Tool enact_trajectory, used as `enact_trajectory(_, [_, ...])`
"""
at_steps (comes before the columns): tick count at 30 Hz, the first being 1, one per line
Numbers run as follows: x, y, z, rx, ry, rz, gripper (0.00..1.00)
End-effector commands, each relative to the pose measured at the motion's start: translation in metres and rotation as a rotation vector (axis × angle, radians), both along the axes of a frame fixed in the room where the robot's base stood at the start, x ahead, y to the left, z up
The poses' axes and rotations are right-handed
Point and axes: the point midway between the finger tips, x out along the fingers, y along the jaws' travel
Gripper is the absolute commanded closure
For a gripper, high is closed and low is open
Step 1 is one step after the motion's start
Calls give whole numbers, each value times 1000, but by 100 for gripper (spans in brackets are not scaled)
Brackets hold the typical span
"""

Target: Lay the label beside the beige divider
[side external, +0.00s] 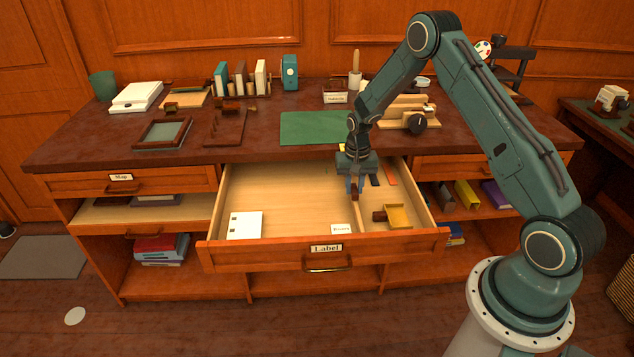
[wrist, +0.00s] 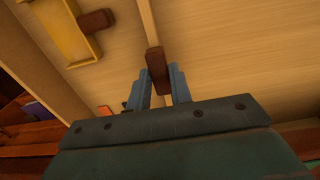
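A small white card with unreadable print (side external: 341,229), apparently the label, lies flat in the open drawer (side external: 280,200) near its front, left of the thin beige divider (side external: 359,216). The divider also shows in the wrist view (wrist: 147,18). My gripper (side external: 355,187) points down into the drawer over the divider. In the wrist view its fingers (wrist: 158,85) close on both sides of a small dark brown block (wrist: 156,62). The block hides part of the divider; whether they are joined I cannot tell. The card does not show in the wrist view.
A yellow tray with a brown piece (side external: 398,216) lies right of the divider, also in the wrist view (wrist: 62,30). A larger white sheet (side external: 245,225) lies at the drawer's front left. The drawer's left-middle floor is clear. Coloured strips (side external: 390,174) lie behind.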

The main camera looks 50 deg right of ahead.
Motion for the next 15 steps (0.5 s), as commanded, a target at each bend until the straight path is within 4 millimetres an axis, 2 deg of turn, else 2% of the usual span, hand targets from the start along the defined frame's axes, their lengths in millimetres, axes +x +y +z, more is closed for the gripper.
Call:
enact_trajectory(1, [0,0,0,0,0,0,69])
enact_trajectory(3, [0,0,0,0,0,0,58])
enact_trajectory(15, [0,0,3,-1,-2,0,58])
